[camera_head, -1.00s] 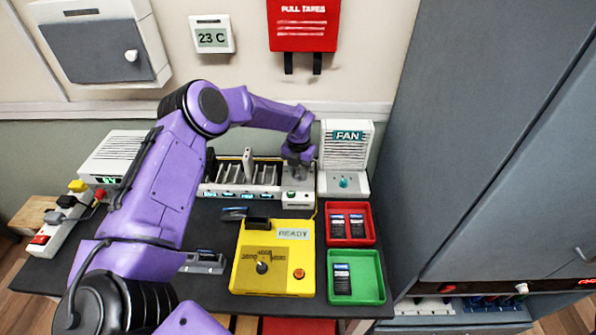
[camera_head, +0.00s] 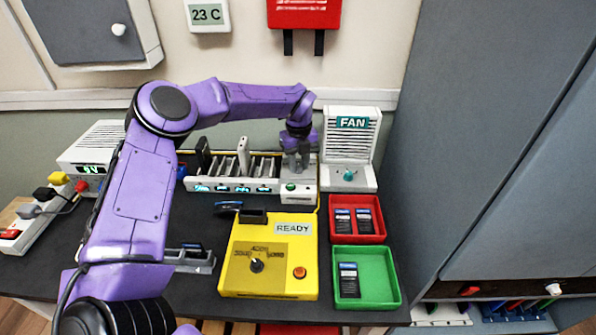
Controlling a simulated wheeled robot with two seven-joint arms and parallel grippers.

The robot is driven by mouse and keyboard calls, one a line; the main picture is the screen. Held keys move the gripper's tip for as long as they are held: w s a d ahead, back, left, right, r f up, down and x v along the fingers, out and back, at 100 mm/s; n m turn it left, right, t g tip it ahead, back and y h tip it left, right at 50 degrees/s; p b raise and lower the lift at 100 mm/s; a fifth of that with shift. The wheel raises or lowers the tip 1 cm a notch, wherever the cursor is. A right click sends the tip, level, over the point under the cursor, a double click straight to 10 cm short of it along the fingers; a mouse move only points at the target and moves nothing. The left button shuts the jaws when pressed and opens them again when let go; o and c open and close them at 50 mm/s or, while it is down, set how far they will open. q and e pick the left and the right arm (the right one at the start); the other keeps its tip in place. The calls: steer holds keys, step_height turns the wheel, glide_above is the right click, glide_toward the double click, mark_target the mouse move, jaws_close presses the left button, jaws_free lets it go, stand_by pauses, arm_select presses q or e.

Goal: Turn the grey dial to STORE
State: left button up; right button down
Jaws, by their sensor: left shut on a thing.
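My left gripper (camera_head: 297,160) reaches down at the white control block (camera_head: 300,190) on the right end of the rack. It is shut on what looks to be the grey dial, which its fingers hide almost wholly. I cannot read the STORE mark or tell where the dial points. A green button shows on the front of the block, just below my gripper. My right gripper is not in view.
The slotted rack (camera_head: 222,185) adjoins the block on the left. A white fan unit (camera_head: 349,150) stands close on the right. In front are a yellow READY box (camera_head: 237,282), a red tray (camera_head: 381,237) and a green tray (camera_head: 393,296) holding dark phones.

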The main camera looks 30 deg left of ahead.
mark_target(298, 166)
arm_select(q)
steer(key=n+b, duration=0.1)
steer(key=b, duration=0.1)
steer(key=n+b, duration=0.4)
steer(key=shift+f, duration=0.35)
steer(key=shift+s+r+n+b, duration=0.1)
steer(key=shift+r+n+b, duration=0.1)
steer(key=shift+n+b, duration=1.55)
steer(key=o, duration=1)
steer(key=shift+r, duration=0.1)
steer(key=shift+o, duration=0.2)
step_height(298, 166, up, 11)
steer(key=p, duration=0.1)
steer(key=shift+f, duration=0.2)
